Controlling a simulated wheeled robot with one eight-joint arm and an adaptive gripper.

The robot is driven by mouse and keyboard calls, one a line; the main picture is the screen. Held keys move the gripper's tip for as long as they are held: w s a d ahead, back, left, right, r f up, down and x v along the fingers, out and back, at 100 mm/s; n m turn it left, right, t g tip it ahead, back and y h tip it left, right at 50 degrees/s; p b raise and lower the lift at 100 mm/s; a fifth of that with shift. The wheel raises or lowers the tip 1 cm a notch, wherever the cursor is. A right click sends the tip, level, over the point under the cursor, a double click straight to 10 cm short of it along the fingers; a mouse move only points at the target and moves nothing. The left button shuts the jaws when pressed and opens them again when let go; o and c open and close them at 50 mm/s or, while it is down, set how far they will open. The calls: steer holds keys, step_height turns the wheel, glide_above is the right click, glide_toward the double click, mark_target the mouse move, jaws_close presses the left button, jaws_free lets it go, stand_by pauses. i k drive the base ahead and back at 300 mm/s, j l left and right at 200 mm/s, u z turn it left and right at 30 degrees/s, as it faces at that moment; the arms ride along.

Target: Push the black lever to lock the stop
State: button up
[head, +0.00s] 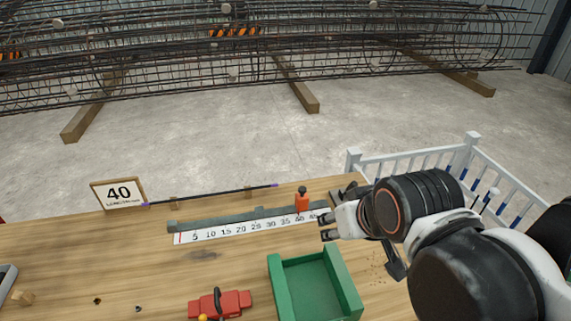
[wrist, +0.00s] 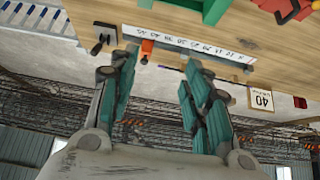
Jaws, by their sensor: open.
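The orange-red stop (head: 302,203) stands upright on the grey rail behind the white number scale (head: 250,229), near the 40 mark. A small black lever (head: 302,189) sticks up from its top. In the wrist view the orange stop (wrist: 147,46) shows beyond the left finger, with its dark lever (wrist: 144,59) beside it. My gripper (head: 326,227) is open and empty, in front and to the right of the stop in the head view. Its teal fingers (wrist: 160,64) are spread apart. I see no contact with the lever, though the exact gap is unclear.
A sign reading 40 (head: 118,193) and a thin dark bar (head: 212,195) are behind the scale. A green tray (head: 315,284) and a red tool (head: 220,304) lie nearer. A dark tool with a black handle (head: 393,262) is partly hidden by my arm.

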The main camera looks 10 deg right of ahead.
mark_target(352, 184)
steer(key=j+z, duration=0.15)
steer(key=z, duration=0.3)
steer(key=j+z, duration=0.15)
steer(key=z, duration=0.25)
steer(key=k+j+z, duration=0.2)
steer(key=j, duration=0.3)
steer(key=k+j+z, duration=0.25)
steer(key=j, duration=0.2)
steer(key=k+j+z, duration=0.2)
steer(key=k+j, duration=0.35)
steer(key=j, duration=0.15)
steer(key=i+l, duration=0.75)
steer(key=l, duration=0.15)
